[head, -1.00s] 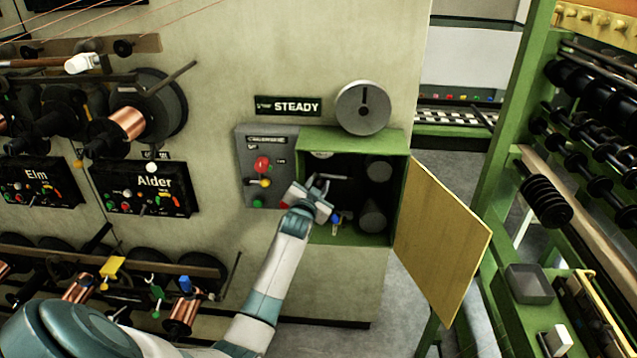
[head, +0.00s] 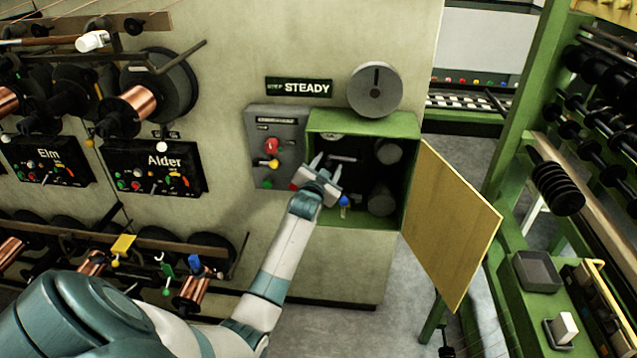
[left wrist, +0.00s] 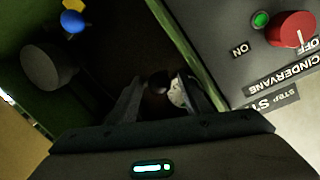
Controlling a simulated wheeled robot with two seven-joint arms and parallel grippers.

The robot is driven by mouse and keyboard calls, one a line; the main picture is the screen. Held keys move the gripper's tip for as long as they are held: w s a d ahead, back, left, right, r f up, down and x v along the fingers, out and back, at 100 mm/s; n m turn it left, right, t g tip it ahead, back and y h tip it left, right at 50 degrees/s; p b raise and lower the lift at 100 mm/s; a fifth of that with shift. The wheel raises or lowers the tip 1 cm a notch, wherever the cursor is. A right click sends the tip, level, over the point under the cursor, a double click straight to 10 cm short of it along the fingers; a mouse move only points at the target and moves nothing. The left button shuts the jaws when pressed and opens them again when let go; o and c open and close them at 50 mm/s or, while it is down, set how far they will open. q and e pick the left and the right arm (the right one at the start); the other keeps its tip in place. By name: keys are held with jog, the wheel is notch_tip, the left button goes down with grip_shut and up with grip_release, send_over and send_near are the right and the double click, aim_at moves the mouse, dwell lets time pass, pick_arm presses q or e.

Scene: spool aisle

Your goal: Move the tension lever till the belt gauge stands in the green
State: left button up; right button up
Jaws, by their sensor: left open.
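My left gripper (head: 327,168) is open at the mouth of a green wall box (head: 365,122), with its fingers pointing in. A pale round gauge face (head: 334,136) shows only in part under the box's top edge; it also shows between my fingers in the left wrist view (left wrist: 178,92). I cannot read its needle or its green band. A grey bar (head: 343,158), perhaps the tension lever, lies just beyond the fingers. A dark round knob (left wrist: 158,83) shows between the fingertips in the left wrist view; I cannot tell whether they touch it. My right gripper is out of view.
The box's yellow door (head: 450,225) hangs open to the right. Two dark rollers and a blue knob (head: 344,201) are inside. A grey switch panel (head: 272,180) with a red knob (head: 271,146) adjoins the box's left. A green rack (head: 515,130) stands right.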

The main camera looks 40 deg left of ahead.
pick_arm(q)
jog(key=b+v, duration=0.4)
jog(key=v, duration=1.3)
jog(key=shift+f, duration=0.1)
